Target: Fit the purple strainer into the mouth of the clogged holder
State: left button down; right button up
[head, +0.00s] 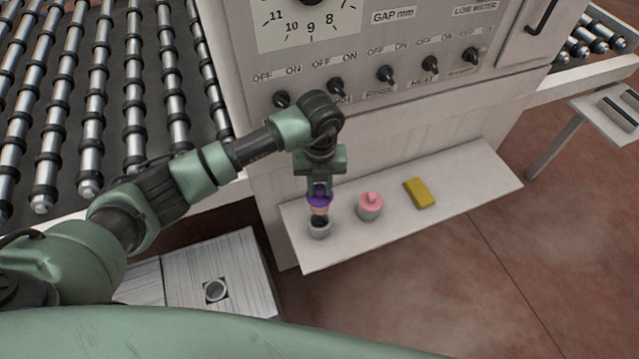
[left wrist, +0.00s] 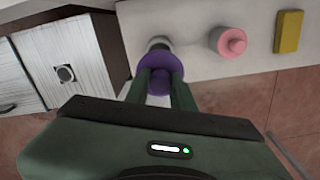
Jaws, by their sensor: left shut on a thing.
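The purple strainer (head: 319,201) has a purple top and a tan lower part. My left gripper (head: 319,188) is shut on its top and holds it upright over a grey cup-shaped holder (head: 320,232) at the left end of the white shelf. The holder's mouth looks dark; I cannot tell whether the strainer's lower end is just above it or inside. In the left wrist view the purple strainer (left wrist: 161,70) sits between the fingers and hides part of the holder (left wrist: 158,43). My right gripper is not in view.
On the shelf (head: 455,182), a grey cup with a pink top (head: 370,206) and a yellow block (head: 419,193) stand to the right. The knobbed machine panel (head: 385,74) rises behind.

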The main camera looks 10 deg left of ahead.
aim_at(320, 201)
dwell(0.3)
pick_arm(q)
jog(key=shift+f+n, duration=0.15)
jog(key=shift+n, duration=0.15)
notch_tip(320, 201, down, 4)
jog(key=b, duration=0.4)
jog(key=shift+f, duration=0.25)
jog(key=shift+f+b, duration=0.5)
jog(key=shift+f, duration=0.15)
jog(key=shift+f+b, duration=0.1)
jog(key=shift+b, duration=0.2)
dwell(0.7)
jog(key=shift+f+b, duration=2.5)
jog(key=shift+f, duration=0.65)
jog(key=c, duration=1.1)
grip_release()
